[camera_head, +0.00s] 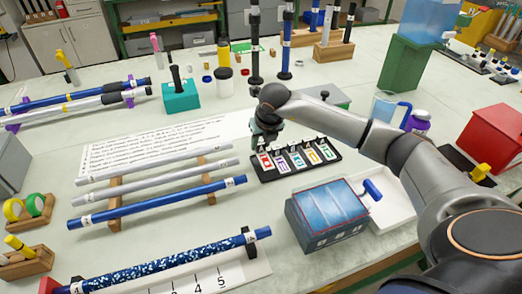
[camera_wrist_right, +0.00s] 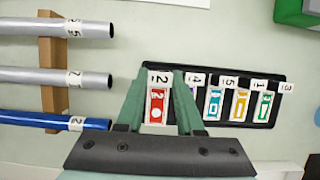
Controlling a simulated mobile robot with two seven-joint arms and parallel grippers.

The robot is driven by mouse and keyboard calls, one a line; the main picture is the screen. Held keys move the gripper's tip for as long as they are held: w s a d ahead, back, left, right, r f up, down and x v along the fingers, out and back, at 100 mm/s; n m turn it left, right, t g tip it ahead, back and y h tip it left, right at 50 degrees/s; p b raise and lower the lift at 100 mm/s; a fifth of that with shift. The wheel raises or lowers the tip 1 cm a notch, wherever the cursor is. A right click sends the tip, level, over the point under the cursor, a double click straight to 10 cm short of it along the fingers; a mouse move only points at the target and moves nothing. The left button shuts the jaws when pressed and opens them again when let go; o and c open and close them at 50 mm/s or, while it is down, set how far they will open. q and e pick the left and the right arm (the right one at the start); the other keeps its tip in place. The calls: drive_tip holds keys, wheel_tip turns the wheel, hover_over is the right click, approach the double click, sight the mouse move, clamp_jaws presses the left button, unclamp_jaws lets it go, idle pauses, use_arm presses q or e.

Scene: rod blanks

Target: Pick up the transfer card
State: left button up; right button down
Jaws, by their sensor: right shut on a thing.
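A black card rack (camera_head: 298,172) stands on the table with several upright white cards with coloured panels. My right gripper (camera_head: 264,140) is over the rack's left end, pointing down, with its fingers around the red card (camera_head: 265,161). In the right wrist view, the green fingers (camera_wrist_right: 160,108) are shut on the red card (camera_wrist_right: 157,105), which bears a "2" on its top tab. The other cards stand to its right in the rack (camera_wrist_right: 262,115). I cannot tell whether the red card touches the rack. My left gripper is not in view.
Silver and blue rods (camera_head: 160,203) lie on wooden supports left of the rack. A blue-topped box (camera_head: 328,212) and a white tray (camera_head: 392,205) stand in front, to the right. Upright dark rods (camera_head: 286,50) stand behind my right gripper.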

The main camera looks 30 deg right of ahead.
drive_tip(key=s+r, duration=0.2)
drive_tip(key=r, duration=0.1)
drive_tip(key=s+a+r, duration=0.1)
drive_tip(key=s+r, duration=0.2)
drive_tip(key=shift+s+a, duration=0.1)
drive_tip(key=shift+s, duration=0.15)
drive_tip(key=b, duration=0.1)
approach(269, 165)
wheel_tip(269, 165, up, 4)
drive_tip(key=s+a, duration=0.1)
drive_tip(key=s, duration=0.2)
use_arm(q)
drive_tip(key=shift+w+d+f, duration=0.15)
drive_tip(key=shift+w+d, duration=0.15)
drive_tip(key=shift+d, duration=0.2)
use_arm(e)
drive_tip(key=shift+s+a+r, duration=0.15)
drive_tip(key=shift+s, duration=0.55)
drive_tip(key=c, duration=1.1)
unclamp_jaws()
drive_tip(key=c, duration=0.5)
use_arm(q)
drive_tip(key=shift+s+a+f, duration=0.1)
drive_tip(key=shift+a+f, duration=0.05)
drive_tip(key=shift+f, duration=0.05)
use_arm(e)
drive_tip(key=c, duration=1.6)
unclamp_jaws()
